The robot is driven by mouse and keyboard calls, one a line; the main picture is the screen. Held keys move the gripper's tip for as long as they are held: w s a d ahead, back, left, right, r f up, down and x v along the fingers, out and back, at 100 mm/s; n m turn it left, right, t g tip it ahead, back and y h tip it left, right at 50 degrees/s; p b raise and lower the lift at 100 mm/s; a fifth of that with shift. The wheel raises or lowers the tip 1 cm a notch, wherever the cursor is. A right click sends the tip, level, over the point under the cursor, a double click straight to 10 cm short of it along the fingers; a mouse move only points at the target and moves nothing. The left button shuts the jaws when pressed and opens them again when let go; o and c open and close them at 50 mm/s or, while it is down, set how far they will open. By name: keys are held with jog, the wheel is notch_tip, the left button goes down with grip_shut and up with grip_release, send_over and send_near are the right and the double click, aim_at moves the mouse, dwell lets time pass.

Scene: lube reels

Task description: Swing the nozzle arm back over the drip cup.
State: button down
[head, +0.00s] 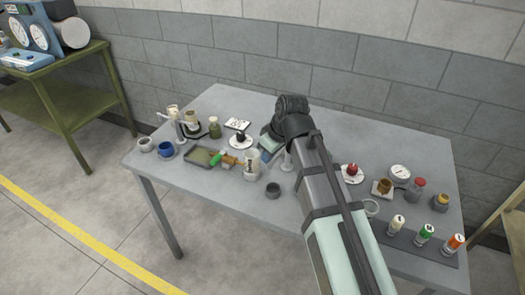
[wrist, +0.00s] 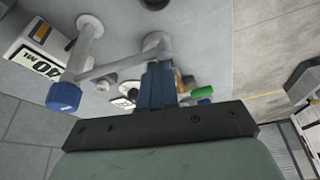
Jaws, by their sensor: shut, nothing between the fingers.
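In the wrist view the nozzle arm (wrist: 112,68) is a pale grey bar running from a blue-capped post (wrist: 63,96) to a grey cylinder-shaped nozzle (wrist: 155,46). My gripper (wrist: 159,70) has its blue fingers shut and empty, close beside the nozzle; I cannot tell whether they touch it. A dark round cup (wrist: 155,3), which looks like the drip cup, is cut off at the top edge. The nozzle appears off to one side of it. In the head view the dark cup (head: 273,190) stands on the table, and my arm hides most of the nozzle stand.
A box marked 40 (wrist: 35,45) stands behind the post. A white jar (head: 252,163), a green-handled tool (head: 216,158) and a tray (head: 203,157) lie left of my gripper. Several bottles and a gauge (head: 399,172) are at the right.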

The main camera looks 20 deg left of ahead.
jog(key=shift+s+d, duration=0.1)
jog(key=shift+d, duration=0.6)
jog(key=a, duration=0.5)
jog(key=w+d+v, duration=0.1)
jog(key=v, duration=1)
